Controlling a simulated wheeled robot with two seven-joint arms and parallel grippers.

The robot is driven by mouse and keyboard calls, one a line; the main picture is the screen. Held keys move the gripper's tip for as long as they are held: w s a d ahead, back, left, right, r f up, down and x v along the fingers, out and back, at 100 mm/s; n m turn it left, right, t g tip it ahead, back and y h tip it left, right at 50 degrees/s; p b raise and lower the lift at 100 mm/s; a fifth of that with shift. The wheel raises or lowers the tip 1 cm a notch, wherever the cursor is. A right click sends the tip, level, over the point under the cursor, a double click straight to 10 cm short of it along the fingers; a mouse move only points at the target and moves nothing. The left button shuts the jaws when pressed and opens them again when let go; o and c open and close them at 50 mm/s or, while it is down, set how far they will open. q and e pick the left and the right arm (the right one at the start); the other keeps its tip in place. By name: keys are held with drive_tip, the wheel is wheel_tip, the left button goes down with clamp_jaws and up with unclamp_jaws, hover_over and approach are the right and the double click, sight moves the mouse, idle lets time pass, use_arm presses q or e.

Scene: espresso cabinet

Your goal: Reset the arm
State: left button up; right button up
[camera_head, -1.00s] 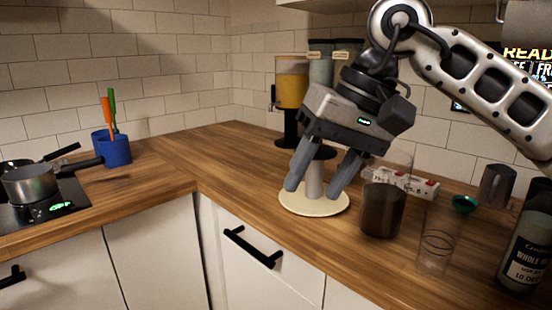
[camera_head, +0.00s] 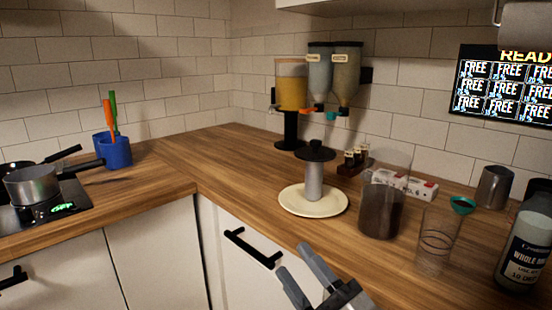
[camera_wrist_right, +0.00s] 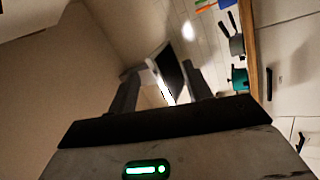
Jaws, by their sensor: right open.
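My right gripper (camera_head: 307,274) is at the bottom of the head view, in front of the cabinet front and below the counter edge. Its two fingers are apart with nothing between them. In the right wrist view the fingers of the right gripper (camera_wrist_right: 160,90) also stand apart and empty, with the room tilted behind them. A grey cylinder with a black top (camera_head: 314,180) stands upright on a cream round plate (camera_head: 296,206) on the counter, clear of the gripper. My left gripper is not in view.
On the wooden counter (camera_head: 235,160) stand a dark-filled clear container (camera_head: 381,212), a clear glass (camera_head: 435,245), a labelled bottle (camera_head: 524,250) and a grey mug (camera_head: 495,187). Dispensers (camera_head: 320,75) are at the back wall. A blue utensil holder (camera_head: 115,152) and a pot (camera_head: 32,185) are left.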

drive_tip(key=s+d+f+m+g+h, duration=0.2)
drive_tip(key=s+f+m, duration=0.3)
drive_tip(key=f, duration=0.3)
drive_tip(key=s+d+f+m+g+h, duration=0.3)
drive_tip(key=s+d+f+m+h, duration=0.1)
drive_tip(key=f+m, duration=0.4)
drive_tip(key=s+d+f+m+g+h, duration=0.2)
drive_tip(key=s+d+f+m+h, duration=0.2)
drive_tip(key=f, duration=0.6)
drive_tip(key=s+m, duration=0.2)
drive_tip(key=m, duration=0.1)
drive_tip(key=shift+g+h, duration=0.3)
drive_tip(key=shift+h, duration=0.1)
